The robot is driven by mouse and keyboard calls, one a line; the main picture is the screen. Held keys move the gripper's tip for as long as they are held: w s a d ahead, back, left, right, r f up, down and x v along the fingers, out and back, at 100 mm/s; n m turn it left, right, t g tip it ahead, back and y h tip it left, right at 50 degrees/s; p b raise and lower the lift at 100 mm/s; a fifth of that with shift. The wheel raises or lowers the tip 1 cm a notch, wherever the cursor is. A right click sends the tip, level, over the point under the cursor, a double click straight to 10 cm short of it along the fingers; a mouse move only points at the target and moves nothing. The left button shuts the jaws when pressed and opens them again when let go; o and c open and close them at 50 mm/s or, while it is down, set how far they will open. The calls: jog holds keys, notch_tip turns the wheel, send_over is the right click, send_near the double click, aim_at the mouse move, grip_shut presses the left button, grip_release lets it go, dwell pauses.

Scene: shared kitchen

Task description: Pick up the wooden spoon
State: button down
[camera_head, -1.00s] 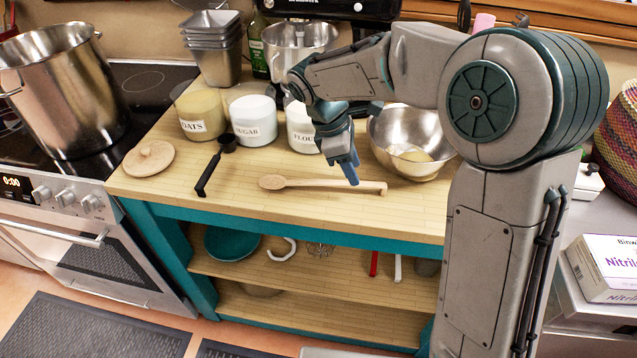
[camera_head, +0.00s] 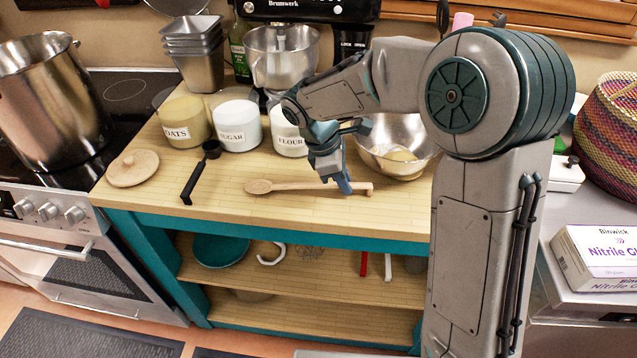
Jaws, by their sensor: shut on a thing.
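The wooden spoon (camera_head: 298,187) lies along the wooden counter top, its bowl to the left and its handle to the right. My gripper (camera_head: 343,186) points down from the arm and is shut on the spoon's handle, near its right end. One finger shows in front of the handle; the other finger is hidden. The spoon looks level and at or very close to the counter top. I cannot tell whether there is a gap under it.
A metal bowl (camera_head: 397,140) stands close behind and right of my gripper. The flour jar (camera_head: 286,138), sugar jar (camera_head: 238,126) and oats jar (camera_head: 184,121) stand behind. A black-handled utensil (camera_head: 193,183) and a round wooden lid (camera_head: 132,168) lie left. The counter's front is clear.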

jog(key=shift+r, duration=0.1)
jog(key=shift+r, duration=0.6)
jog(key=r, duration=0.3)
jog(key=shift+s+d+r, duration=0.15)
jog(key=shift+d, duration=0.25)
jog(key=s+d+r, duration=0.5)
jog(key=d+r, duration=0.1)
jog(key=d, duration=0.3)
jog(key=shift+s+d+r+b, duration=0.15)
jog(key=shift+d+r+b, duration=0.05)
jog(key=shift+b, duration=0.2)
